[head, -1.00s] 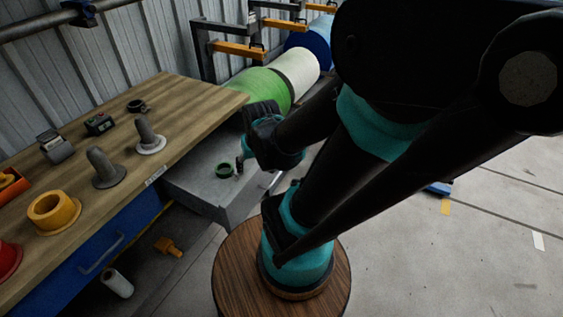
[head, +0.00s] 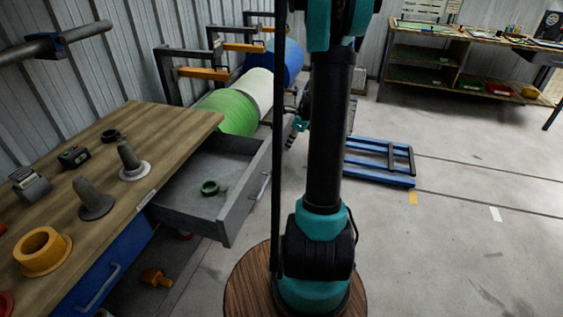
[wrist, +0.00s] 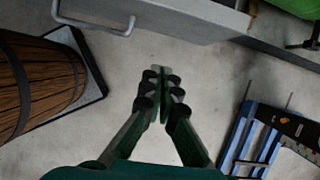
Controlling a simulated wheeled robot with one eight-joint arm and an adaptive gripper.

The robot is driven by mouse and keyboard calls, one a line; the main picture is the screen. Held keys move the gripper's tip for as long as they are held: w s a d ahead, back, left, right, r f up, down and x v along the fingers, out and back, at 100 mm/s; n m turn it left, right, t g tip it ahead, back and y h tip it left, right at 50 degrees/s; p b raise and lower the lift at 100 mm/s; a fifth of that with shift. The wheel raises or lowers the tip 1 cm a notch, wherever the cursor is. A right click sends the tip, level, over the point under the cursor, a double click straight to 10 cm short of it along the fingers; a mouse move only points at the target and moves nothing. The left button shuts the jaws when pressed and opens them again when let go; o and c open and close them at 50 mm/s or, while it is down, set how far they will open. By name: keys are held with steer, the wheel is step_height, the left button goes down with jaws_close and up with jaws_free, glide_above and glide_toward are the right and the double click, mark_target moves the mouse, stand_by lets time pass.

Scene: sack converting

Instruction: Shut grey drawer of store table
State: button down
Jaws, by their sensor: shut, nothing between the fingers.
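The grey drawer (head: 233,208) of the wooden-topped store table (head: 120,190) stands pulled out. A green ring (head: 210,187) and a small grey piece lie in it. In the wrist view the drawer's front (wrist: 190,18) and its handle (wrist: 105,25) cross the top. My gripper (wrist: 161,92) is shut and empty, above bare floor on the front side of the drawer and apart from it. In the head view the gripper (head: 299,124) is small and partly hidden by my arm, beyond the drawer's right side.
A blue drawer (head: 105,275) sits in the table's near part. Grey cones, a yellow flanged ring (head: 42,252) and small devices stand on top. A yellow fitting (head: 155,277) lies on the floor. A blue frame (head: 375,165) lies to the right.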

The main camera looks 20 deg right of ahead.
steer(key=w+a+f, duration=0.4)
steer(key=a+f, duration=0.1)
steer(key=f, duration=0.4)
steer(key=shift+w+a+f, duration=0.25)
steer(key=shift+w, duration=0.1)
stand_by(0.3)
steer(key=w+a, duration=0.6)
steer(key=a, duration=0.2)
steer(key=w+a, duration=0.6)
steer(key=a, duration=0.2)
steer(key=w+a, duration=0.6)
steer(key=a, duration=0.2)
steer(key=shift+a, duration=0.15)
steer(key=shift+a+r, duration=0.1)
